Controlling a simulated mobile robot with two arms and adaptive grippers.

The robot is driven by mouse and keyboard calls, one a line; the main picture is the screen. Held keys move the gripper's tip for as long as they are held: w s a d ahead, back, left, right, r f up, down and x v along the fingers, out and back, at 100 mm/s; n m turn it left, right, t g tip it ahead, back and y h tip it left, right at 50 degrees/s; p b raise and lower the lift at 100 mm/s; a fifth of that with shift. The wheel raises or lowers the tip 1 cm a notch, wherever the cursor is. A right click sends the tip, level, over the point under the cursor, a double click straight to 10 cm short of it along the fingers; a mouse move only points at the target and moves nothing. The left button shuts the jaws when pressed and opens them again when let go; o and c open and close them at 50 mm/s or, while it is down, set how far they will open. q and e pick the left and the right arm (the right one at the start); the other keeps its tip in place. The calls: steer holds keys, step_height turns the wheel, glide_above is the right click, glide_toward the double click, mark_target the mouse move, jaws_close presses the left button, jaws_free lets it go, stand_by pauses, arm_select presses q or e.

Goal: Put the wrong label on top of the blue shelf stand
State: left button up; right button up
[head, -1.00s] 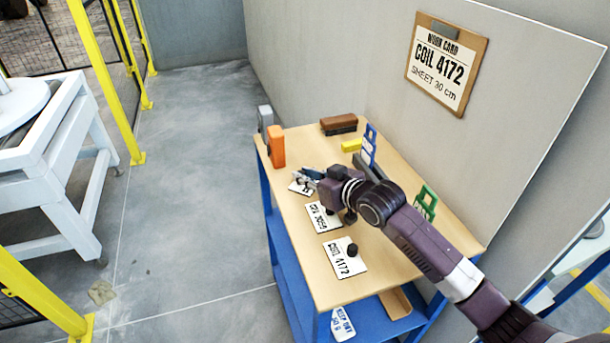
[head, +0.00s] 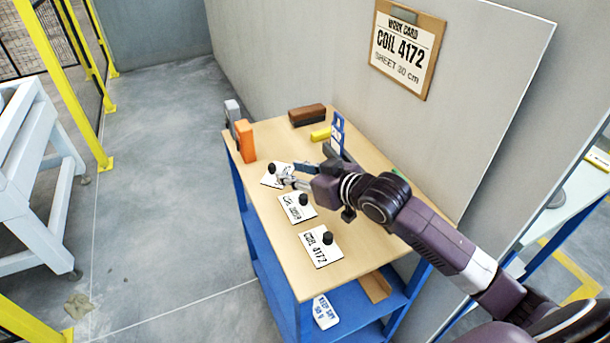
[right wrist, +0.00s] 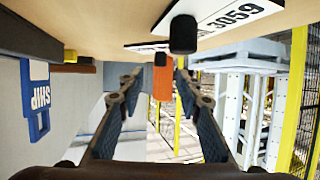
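The label reading COIL 4172 (head: 318,252) lies nearest on the wooden table top, with a black knob on it. Behind it lies a label ending in 059 (head: 289,210), also with a black knob; in the right wrist view it reads 3059 (right wrist: 238,14). A third label (head: 268,181) with a black knob lies farther back, its print unreadable. The blue shelf stand (head: 338,127) stands on the table behind my right arm; its lower part is partly hidden. My right gripper (head: 282,180) is open and empty beside the third label. My left gripper is out of view.
The wall's work card (head: 405,45) reads COIL 4172. An orange block (head: 245,140) and a grey one (head: 232,113) stand at the table's left edge. A brown block (head: 307,114) and yellow block (head: 320,134) lie at the back. A lower blue shelf (head: 275,281) holds a sign.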

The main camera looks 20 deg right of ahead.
steer(key=shift+v, duration=2.35)
